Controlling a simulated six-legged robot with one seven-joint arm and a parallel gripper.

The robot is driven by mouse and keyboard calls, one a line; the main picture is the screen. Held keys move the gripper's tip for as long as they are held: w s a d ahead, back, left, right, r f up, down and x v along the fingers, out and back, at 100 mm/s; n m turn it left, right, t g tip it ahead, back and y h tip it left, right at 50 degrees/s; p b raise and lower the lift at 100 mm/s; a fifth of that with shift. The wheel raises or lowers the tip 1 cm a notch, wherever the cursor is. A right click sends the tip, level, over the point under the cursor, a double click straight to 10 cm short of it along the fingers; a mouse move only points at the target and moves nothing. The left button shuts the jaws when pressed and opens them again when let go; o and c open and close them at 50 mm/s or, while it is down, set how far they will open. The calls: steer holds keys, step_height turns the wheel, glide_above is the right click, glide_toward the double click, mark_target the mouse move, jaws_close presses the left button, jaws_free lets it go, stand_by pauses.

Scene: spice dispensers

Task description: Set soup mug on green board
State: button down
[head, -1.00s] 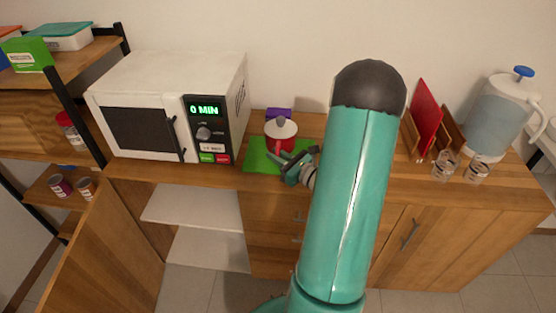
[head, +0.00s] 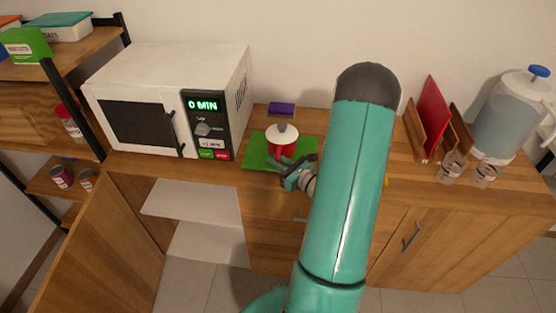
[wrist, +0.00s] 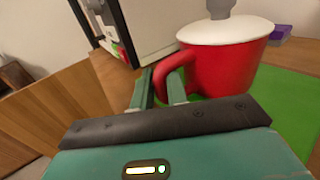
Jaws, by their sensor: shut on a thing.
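The soup mug is red with a white lid and a grey knob (head: 281,146). It is upright over the middle of the green board (head: 256,158) on the counter. In the wrist view the mug (wrist: 225,72) fills the upper right, with the green board (wrist: 290,105) below and behind it. My gripper (head: 308,163) is at the mug's front right in the head view. Its fingers (wrist: 160,92) are shut on the mug's red handle. The mug's base is partly hidden, so I cannot tell whether it touches the board.
A white microwave (head: 140,127) stands left of the board. A purple box (head: 281,108) lies behind the mug. A rack with a red board (head: 433,118), small glasses (head: 452,168) and a water dispenser (head: 507,115) stand at the right. A cabinet door (head: 105,240) hangs open below left.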

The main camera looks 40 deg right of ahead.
steer(key=shift+w, duration=0.1)
steer(key=c, duration=1.4)
jaws_free()
steer(key=shift+a, duration=0.1)
